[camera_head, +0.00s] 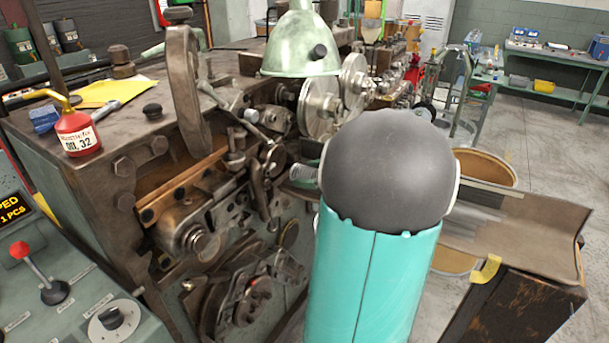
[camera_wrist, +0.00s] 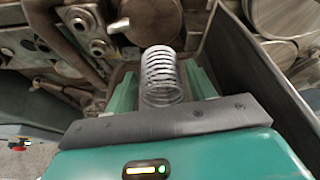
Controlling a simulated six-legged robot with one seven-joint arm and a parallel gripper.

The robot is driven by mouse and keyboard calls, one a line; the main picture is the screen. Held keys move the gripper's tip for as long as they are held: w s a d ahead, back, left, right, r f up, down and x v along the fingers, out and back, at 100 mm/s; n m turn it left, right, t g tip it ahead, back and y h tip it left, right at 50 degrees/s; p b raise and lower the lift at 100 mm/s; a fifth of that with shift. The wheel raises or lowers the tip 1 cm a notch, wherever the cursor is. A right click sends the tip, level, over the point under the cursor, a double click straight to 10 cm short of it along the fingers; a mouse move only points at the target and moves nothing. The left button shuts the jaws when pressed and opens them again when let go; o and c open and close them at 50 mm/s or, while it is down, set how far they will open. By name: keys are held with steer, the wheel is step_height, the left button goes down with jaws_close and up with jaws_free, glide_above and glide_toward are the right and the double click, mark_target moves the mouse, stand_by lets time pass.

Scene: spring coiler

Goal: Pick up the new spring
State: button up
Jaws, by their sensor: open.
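The new spring (camera_wrist: 161,76) is a silvery wire coil. In the wrist view it lies between the two green fingers of my gripper (camera_wrist: 160,68), with a gap on each side. My gripper is open, and no finger is seen pressing on the spring. In the head view a short piece of coil (camera_head: 303,172) shows just left of my arm's dark grey joint. My arm hides most of the gripper there. Whether the spring rests on a surface is not clear.
The brown coiling machine (camera_head: 185,170) stands close on the left, with levers, rollers and a pale green lamp hood (camera_head: 301,45). A metal chute (camera_head: 520,225) slopes to the right behind my arm. A dark wall (camera_wrist: 262,75) runs close to the gripper's right side.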

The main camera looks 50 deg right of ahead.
mark_target(308, 169)
steer(key=shift+w+f, duration=0.15)
steer(key=shift+w, duration=0.25)
steer(key=c, duration=0.7)
steer(key=shift+c, duration=0.2)
steer(key=shift+r, duration=0.4)
steer(key=r, duration=0.3)
steer(key=shift+s+a, duration=0.2)
steer(key=s+a+r, duration=0.8)
steer(key=a+r, duration=0.1)
steer(key=a, duration=0.2)
